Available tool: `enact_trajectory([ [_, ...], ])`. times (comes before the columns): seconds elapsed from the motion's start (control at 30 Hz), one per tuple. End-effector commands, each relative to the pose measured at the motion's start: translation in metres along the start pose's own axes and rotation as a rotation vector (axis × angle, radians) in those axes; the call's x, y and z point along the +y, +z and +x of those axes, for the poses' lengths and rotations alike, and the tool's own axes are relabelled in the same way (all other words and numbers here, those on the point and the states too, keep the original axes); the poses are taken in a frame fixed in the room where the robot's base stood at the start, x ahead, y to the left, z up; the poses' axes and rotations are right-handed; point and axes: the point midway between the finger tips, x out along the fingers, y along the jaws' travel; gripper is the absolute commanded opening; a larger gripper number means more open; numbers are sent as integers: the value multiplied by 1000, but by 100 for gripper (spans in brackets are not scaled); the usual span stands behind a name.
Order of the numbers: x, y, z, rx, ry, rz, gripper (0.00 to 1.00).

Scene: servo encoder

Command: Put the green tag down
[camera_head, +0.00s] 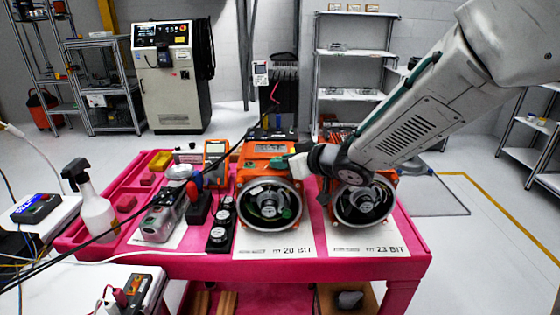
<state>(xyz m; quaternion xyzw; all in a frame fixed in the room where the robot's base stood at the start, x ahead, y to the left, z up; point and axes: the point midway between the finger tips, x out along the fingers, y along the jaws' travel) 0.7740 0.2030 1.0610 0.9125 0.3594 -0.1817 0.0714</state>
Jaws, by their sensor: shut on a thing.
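My gripper (300,163) is over the pink cart, at the upper right edge of the left orange servo unit (245,205). The right servo unit (391,203) stands behind a "23 BIT" label, partly hidden by my arm.
The pink cart (415,240) also holds a grey device (160,218), a row of black round parts (219,236), an orange meter (215,151) and a spray bottle (96,212). Black cables cross the left side. Bare cart surface is scarce, mostly along the front edge.

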Motion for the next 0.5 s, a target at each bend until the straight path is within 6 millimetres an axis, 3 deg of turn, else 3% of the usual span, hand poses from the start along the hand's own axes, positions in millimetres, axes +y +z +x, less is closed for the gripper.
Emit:
enact_trajectory([
  [0.3,0,3,1,0,0,0,9],
  [0.33,0,3,1,0,0,0,32],
  [0.4,0,2,1,0,0,-1,51],
  [0.5,0,2,1,0,0,-1,51],
])
